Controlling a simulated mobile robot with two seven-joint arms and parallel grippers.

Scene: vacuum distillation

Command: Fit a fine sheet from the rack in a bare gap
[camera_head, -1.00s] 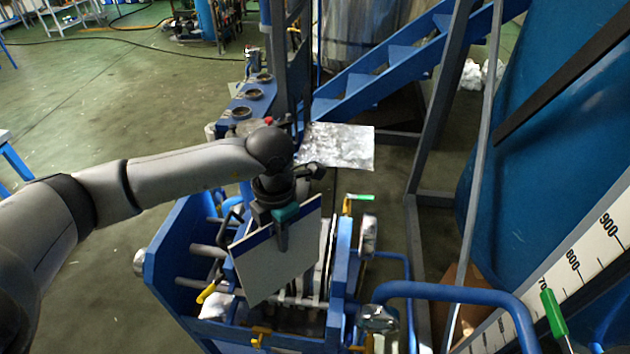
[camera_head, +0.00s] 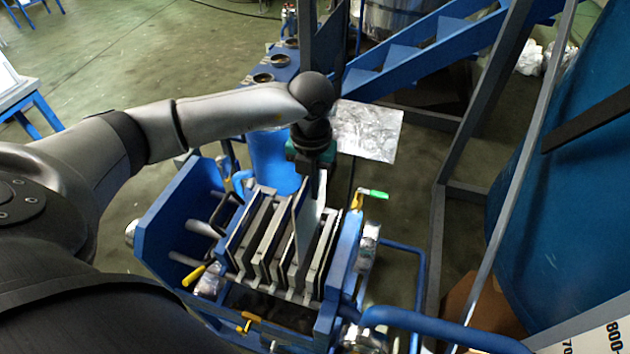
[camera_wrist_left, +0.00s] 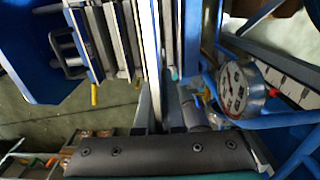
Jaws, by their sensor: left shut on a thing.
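My left gripper (camera_head: 316,180) is shut on the top edge of a pale, thin sheet (camera_head: 307,228) above the blue press frame. The sheet is seen nearly edge-on and upright, with its lower part among the grey plates (camera_head: 262,238). I cannot tell how deep it sits or whether it touches its neighbours. Several plates stand in a row to its left, and others stand close to its right. In the left wrist view, the sheet (camera_wrist_left: 150,45) runs up from between the fingers, beside the plates (camera_wrist_left: 112,40). My right gripper is not in view.
The blue press frame (camera_head: 165,215) has yellow and green handles (camera_head: 373,194) and a round gauge (camera_wrist_left: 240,88) on the right. Blue pipes (camera_head: 440,318) curve at the lower right. A blue stand with a pale panel (camera_head: 12,82) is at far left.

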